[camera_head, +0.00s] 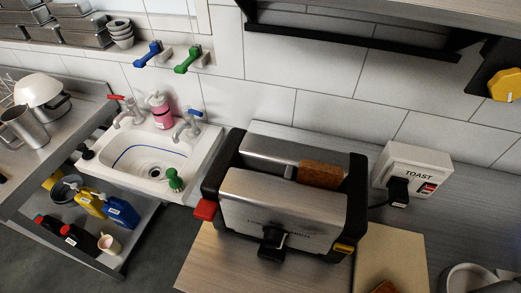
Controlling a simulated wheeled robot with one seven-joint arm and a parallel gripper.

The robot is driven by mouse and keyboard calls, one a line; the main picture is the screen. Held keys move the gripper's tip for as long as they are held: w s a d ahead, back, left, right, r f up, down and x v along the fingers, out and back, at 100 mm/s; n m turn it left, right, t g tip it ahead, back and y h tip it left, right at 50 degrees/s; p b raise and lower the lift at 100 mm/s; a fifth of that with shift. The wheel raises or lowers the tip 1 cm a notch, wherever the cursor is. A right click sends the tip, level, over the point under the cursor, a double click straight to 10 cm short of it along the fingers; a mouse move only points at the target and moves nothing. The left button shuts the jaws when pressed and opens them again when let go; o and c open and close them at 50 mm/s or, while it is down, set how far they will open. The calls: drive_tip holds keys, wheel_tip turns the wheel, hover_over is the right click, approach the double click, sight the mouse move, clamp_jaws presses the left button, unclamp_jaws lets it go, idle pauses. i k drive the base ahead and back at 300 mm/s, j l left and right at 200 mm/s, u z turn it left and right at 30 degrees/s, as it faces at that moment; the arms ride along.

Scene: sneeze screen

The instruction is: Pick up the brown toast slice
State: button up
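A brown toast slice (320,174) sticks up from the right part of the rear slot of a silver and black toaster (285,207). Its lower part is hidden inside the slot. A second brown piece, perhaps also toast, (385,287) lies on a light board (390,254) at the bottom edge, mostly cut off. My gripper is not in view.
A socket box marked TOAST (412,173) stands right of the toaster, with a black plug in it. A white sink (150,157) with taps and a pink soap bottle (160,112) is at left. A dark shelf rail (350,38) hangs above. Grey counter is bare behind the toaster.

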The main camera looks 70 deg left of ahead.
sight(314, 174)
drive_tip(key=u, duration=1.2)
drive_tip(key=j, duration=0.1)
drive_tip(key=z, duration=0.05)
